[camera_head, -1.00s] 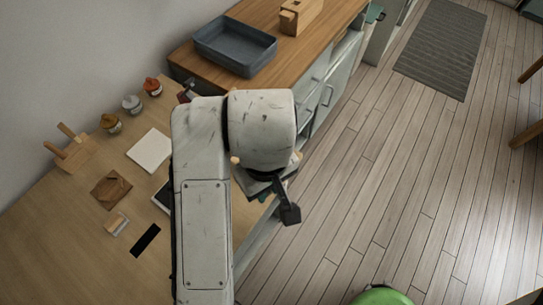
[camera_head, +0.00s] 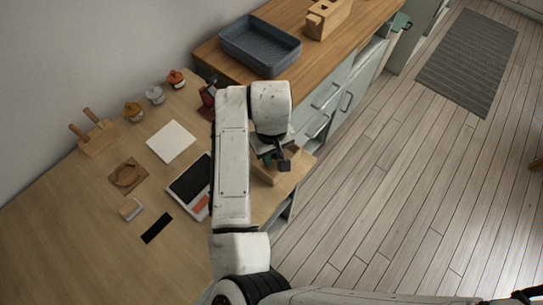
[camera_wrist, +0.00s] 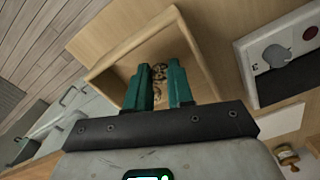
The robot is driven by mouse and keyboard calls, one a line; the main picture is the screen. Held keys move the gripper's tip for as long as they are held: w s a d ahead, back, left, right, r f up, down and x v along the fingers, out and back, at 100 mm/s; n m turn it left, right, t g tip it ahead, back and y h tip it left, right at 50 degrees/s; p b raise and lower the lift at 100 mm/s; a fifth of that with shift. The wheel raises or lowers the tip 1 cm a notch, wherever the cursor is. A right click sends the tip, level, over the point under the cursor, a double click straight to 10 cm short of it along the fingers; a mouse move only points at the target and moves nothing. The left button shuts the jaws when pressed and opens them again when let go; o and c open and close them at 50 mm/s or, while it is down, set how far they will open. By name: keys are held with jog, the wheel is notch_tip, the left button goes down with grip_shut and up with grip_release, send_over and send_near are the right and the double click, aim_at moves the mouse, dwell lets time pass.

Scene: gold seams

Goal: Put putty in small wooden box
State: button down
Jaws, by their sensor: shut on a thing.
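The small wooden box (camera_wrist: 128,45) is open-topped and fills the middle of the wrist view. In the head view the box (camera_head: 264,180) stands near the table's right edge, partly hidden by my arm. My gripper (camera_wrist: 160,85) points into the box opening, its green fingers close together. A small mottled grey-brown lump, apparently the putty (camera_wrist: 160,71), shows between the fingertips. I cannot tell whether it touches the box floor. In the head view my gripper (camera_head: 280,162) is over the box, and the putty cannot be made out there.
A black-and-white device (camera_head: 191,187) lies left of my arm, near a pale square pad (camera_head: 171,141). Several small jars (camera_head: 155,94) line the wall side. A blue-grey tray (camera_head: 262,45) sits on the counter behind. Open floor lies right of the table.

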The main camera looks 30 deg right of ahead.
jog(key=shift+f, duration=0.9)
jog(key=shift+f, duration=0.1)
jog(key=c, duration=1.3)
grip_release()
jog(key=shift+o, duration=0.2)
